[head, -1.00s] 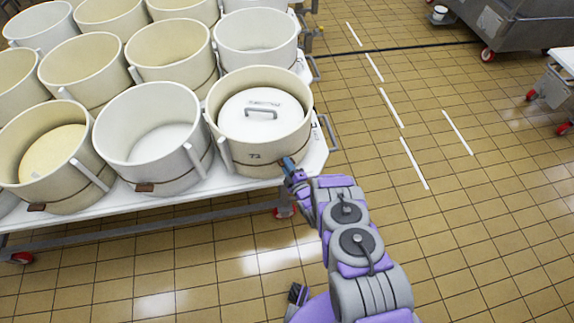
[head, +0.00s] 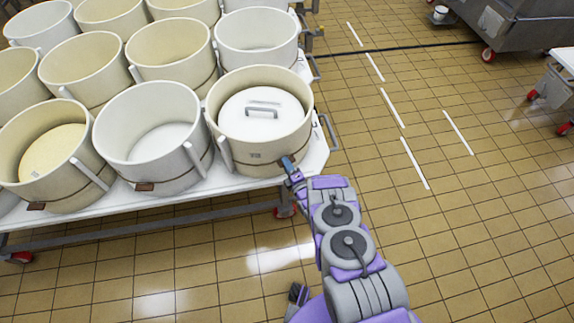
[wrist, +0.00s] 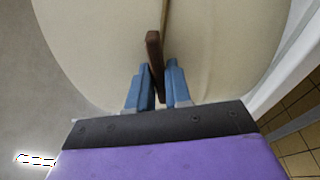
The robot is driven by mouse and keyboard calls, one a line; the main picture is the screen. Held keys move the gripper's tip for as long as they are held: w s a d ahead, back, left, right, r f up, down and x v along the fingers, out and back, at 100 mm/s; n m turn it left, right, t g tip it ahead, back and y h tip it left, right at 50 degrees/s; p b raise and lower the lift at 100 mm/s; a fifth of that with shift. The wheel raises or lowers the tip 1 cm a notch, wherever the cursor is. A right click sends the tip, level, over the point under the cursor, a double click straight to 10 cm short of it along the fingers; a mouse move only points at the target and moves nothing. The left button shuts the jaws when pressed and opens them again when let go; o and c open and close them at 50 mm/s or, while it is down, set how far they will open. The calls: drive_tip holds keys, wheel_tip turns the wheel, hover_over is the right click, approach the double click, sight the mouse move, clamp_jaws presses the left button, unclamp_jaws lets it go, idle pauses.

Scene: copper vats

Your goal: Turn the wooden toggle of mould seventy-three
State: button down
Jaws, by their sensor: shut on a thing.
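Mould seventy-three (head: 237,146) is a cream round tub marked 73, at the front right corner of the white table. A white lid with a metal handle (head: 263,104) lies inside it. My gripper (head: 287,162) is at the mould's front right wall, below the rim. In the wrist view the wooden toggle (wrist: 153,52) is a dark brown bar against the cream wall, joined to a thin cord. My gripper's blue fingers (wrist: 160,82) are shut on the toggle's lower part, one on each side. In the head view the toggle is hidden by the fingers.
Several other cream and white moulds (head: 150,138) stand close together to the left and behind on the white wheeled table (head: 235,187). Open tiled floor (head: 450,220) lies to the right. A grey vat on wheels (head: 510,25) is at the far right.

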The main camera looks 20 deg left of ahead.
drive_tip(key=shift+s+f, duration=0.25)
drive_tip(key=c, duration=1.3)
unclamp_jaws()
drive_tip(key=shift+c, duration=0.2)
drive_tip(key=shift+o, duration=1)
drive_tip(key=shift+w+a+r, duration=0.1)
drive_tip(key=shift+a, duration=0.05)
drive_tip(key=v, duration=1.7)
drive_tip(key=shift+b, duration=0.45)
